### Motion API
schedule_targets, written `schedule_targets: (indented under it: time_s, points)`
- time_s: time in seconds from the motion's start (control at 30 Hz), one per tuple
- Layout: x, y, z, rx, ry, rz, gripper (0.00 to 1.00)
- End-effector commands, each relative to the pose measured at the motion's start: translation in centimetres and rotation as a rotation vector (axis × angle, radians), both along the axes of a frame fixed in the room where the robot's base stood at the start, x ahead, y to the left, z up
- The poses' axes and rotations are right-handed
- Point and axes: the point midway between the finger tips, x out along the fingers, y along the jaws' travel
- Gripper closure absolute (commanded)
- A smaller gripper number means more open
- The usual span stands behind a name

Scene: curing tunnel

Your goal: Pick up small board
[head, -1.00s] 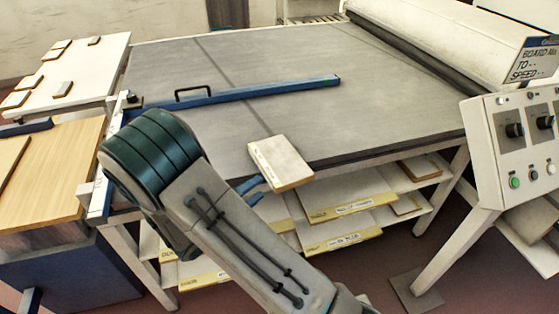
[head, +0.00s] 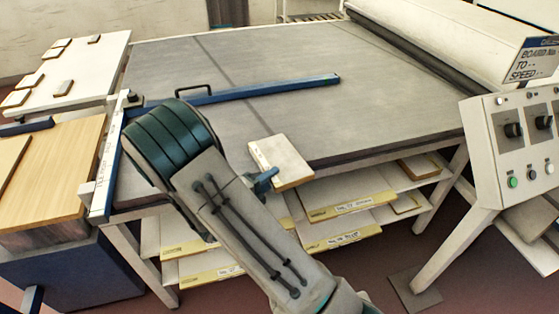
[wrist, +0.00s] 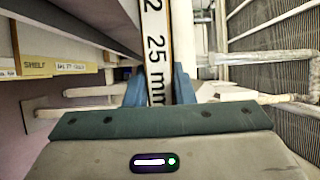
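The small board (head: 285,162) is a pale, flat, cream-edged piece at the front edge of the grey table, its near end sticking out past that edge. My gripper (head: 268,178) is at the board's near end, with a blue finger showing against its lower left edge. In the wrist view the board's edge, printed "25 mm" (wrist: 157,60), runs between the two blue fingers of my gripper (wrist: 160,84). The fingers appear to press on both faces, so it looks shut on the board. My arm hides part of the table's front.
A blue bar with a black handle (head: 270,90) lies across the grey table (head: 400,110). Shelves with labelled boards (head: 345,208) are below. A control panel (head: 520,150) stands right; a white table with small pieces (head: 105,60) and a wooden-topped stack (head: 50,190) stand left.

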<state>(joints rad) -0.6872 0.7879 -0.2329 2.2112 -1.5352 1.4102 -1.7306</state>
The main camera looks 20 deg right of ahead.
Motion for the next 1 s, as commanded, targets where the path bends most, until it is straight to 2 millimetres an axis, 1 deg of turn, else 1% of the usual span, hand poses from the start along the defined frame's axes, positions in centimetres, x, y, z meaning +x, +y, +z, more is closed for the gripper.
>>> schedule_targets:
  time_s: [0.27,0.43,0.57,0.73,0.77,0.8,1.0]
  points:
    - [0.0,0.0,0.1,0.0,-0.001,0.0,1.0]
    - [0.0,0.0,0.6,0.0,-0.002,0.0,1.0]
    - [0.0,0.0,1.6,0.001,-0.004,0.0,1.0]
    - [0.0,0.1,4.1,0.002,-0.006,0.0,1.0]
    - [-0.2,-0.2,4.6,0.002,-0.006,-0.001,1.0]
    - [-1.0,-1.0,5.0,0.0,-0.002,-0.003,1.0]
    - [-4.1,-4.5,7.8,0.001,-0.003,-0.003,1.0]
